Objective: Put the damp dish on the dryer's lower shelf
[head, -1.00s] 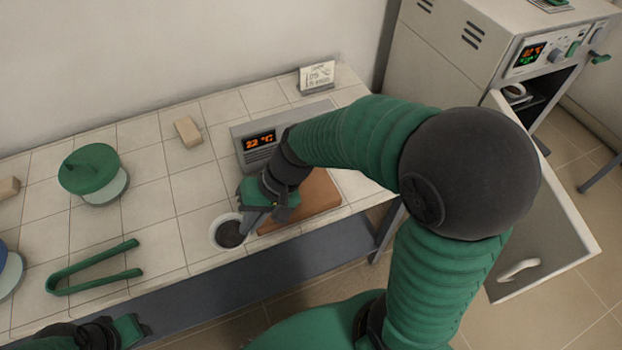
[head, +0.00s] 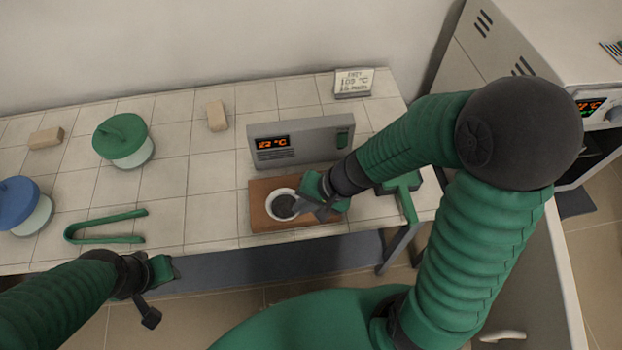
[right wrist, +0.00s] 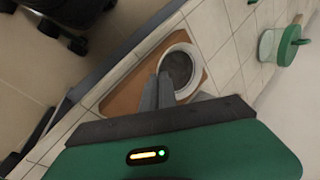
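The damp dish (head: 283,204) is a small white round bowl with dark grey contents. It is upright at the left part of a brown board (head: 262,222); I cannot tell if it touches the board. My right gripper (head: 303,206) is at its right rim. In the right wrist view the two fingers (right wrist: 158,88) are close together at the rim of the dish (right wrist: 178,67). The dryer (head: 560,45) is the pale cabinet at the right, its front open with a dark interior (head: 600,150); its lower shelf is not clear. My left gripper (head: 165,270) is in front of the table, apart from everything.
The open door (head: 545,270) extends at right.

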